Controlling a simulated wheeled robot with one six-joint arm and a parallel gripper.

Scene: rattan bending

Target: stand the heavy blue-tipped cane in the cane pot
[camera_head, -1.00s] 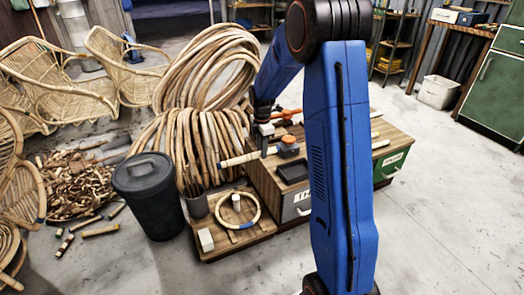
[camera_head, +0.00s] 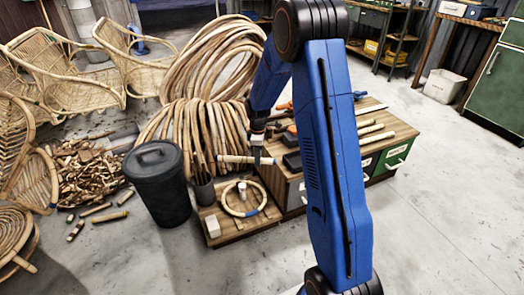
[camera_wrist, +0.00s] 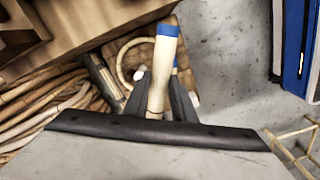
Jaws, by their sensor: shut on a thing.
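My gripper (camera_head: 257,150) is shut around a pale cane (camera_head: 235,159), which is held nearly level in the air above the low wooden platform. In the wrist view the cane lies between the two dark fingers (camera_wrist: 158,88), and its far end has a blue band (camera_wrist: 167,30). The cane pot (camera_head: 202,192) is a dark upright cylinder with several thin dark sticks in it. It stands on the platform's left part, below and left of the gripper, apart from the held cane. In the wrist view a dark shape left of the fingers may be the pot.
A rattan ring (camera_head: 228,207) and a white block (camera_head: 212,226) lie on the platform (camera_head: 238,232). A lidded dark bin (camera_head: 158,190) stands left of the pot. Large cane coils (camera_head: 190,130) are behind. A wooden bench (camera_head: 385,115) with canes is right. Front floor is clear.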

